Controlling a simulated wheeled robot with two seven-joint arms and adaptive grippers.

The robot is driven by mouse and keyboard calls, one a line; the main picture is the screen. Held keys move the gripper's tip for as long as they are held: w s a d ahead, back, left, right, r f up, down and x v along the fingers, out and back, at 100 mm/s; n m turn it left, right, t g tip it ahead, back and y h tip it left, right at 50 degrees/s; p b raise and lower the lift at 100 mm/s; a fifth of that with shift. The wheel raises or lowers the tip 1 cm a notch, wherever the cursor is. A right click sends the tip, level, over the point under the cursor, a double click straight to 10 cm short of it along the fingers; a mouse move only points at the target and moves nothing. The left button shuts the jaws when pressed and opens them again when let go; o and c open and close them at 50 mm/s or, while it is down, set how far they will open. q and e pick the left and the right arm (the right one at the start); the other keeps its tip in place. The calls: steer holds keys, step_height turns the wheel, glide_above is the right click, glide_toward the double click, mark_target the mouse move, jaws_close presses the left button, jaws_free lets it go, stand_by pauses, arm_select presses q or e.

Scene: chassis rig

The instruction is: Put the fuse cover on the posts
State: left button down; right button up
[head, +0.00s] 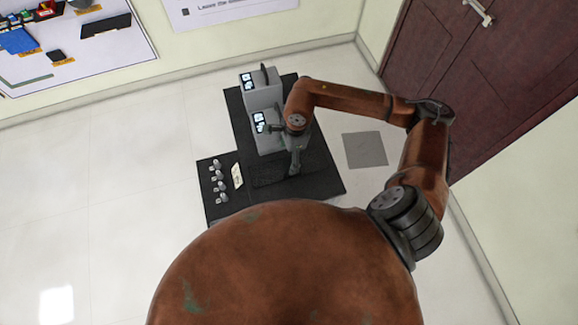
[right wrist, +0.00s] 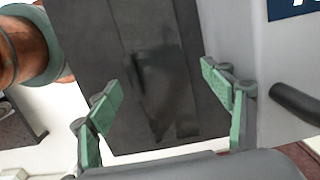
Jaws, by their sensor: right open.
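My right gripper (head: 294,166) points down over the black base plate (head: 325,178), beside the front grey box. In the right wrist view its two green-padded fingers stand wide apart (right wrist: 163,85) with nothing held between them. A dark flat surface with a darker patch (right wrist: 158,90) lies beyond the fingers. I cannot tell for sure whether this is the fuse cover, and no cover shows clearly apart from the dark plate. Several short silver posts (head: 217,183) stand in a row on a smaller black board, left of the gripper. My left gripper is not in view.
Two grey boxes (head: 262,97) with blue-and-white labels and dark handles stand on the base plate. A white card (head: 237,176) lies by the posts. A grey square (head: 365,149) is on the floor at right. A wall board (head: 70,45) holds small parts. The left floor is clear.

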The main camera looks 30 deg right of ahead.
mark_target(288, 167)
steer(key=shift+s+f, duration=0.15)
steer(key=shift+f, duration=0.5)
step_height(288, 167, down, 4)
steer(key=shift+s+r+p, duration=0.1)
steer(key=shift+r+p, duration=0.15)
steer(key=shift+p, duration=0.2)
steer(key=shift+f, duration=0.3)
steer(key=shift+c, duration=0.8)
steer(key=c, duration=1)
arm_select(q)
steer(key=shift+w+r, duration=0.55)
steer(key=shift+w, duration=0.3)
arm_select(e)
steer(key=shift+c, duration=0.7)
steer(key=shift+r, duration=0.1)
